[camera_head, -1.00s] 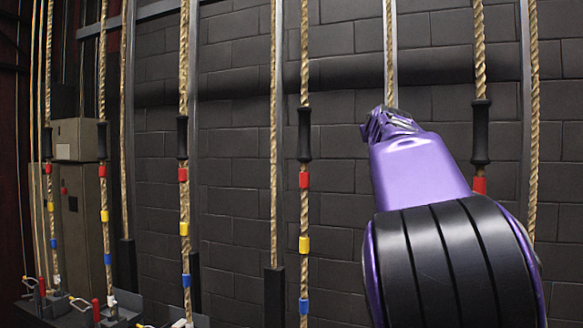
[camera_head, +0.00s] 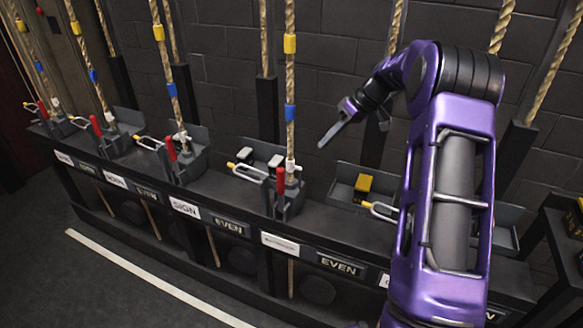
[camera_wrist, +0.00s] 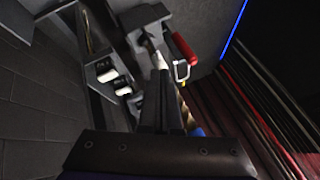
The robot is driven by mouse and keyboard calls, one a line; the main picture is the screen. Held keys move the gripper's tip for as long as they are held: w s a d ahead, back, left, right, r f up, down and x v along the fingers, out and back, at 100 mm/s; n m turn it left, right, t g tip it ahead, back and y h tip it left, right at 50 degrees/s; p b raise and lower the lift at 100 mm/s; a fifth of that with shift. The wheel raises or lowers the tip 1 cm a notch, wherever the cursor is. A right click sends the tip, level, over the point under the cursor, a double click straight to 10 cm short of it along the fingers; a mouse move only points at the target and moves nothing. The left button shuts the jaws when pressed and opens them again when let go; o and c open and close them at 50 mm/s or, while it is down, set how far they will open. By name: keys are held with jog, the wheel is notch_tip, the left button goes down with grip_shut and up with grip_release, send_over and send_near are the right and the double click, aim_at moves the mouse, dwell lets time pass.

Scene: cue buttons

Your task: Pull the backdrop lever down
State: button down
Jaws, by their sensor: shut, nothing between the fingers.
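Several rope-lock levers with red handles stand upright along a dark rail in the head view. The nearest clear one is the red lever (camera_head: 280,181), on a grey bracket beside a rope. Another red lever (camera_head: 171,148) stands to its left, above the label SIGN (camera_head: 184,208). I cannot read which label names the backdrop. My gripper (camera_head: 329,137) is shut and empty, up and to the right of the nearest red lever and apart from it. In the wrist view a red lever (camera_wrist: 184,47) lies just right of my fingertips (camera_wrist: 160,76). My arm hides the rightmost station's lever.
Vertical ropes with yellow and blue bands (camera_head: 290,44) rise behind the levers. The floor (camera_head: 110,285) in front is clear.

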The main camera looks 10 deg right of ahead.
jog(key=shift+f, duration=0.1)
jog(key=b, duration=0.2)
send_near(281, 191)
jog(key=w+f, duration=0.1)
jog(key=w+a+f, duration=0.1)
jog(key=w, duration=0.1)
jog(key=shift+w+f, duration=0.2)
jog(key=shift+w, duration=0.1)
jog(key=shift+s+a, duration=0.2)
jog(key=shift+a, duration=0.3)
jog(key=shift+s+a, duration=0.1)
jog(key=shift+s, duration=0.05)
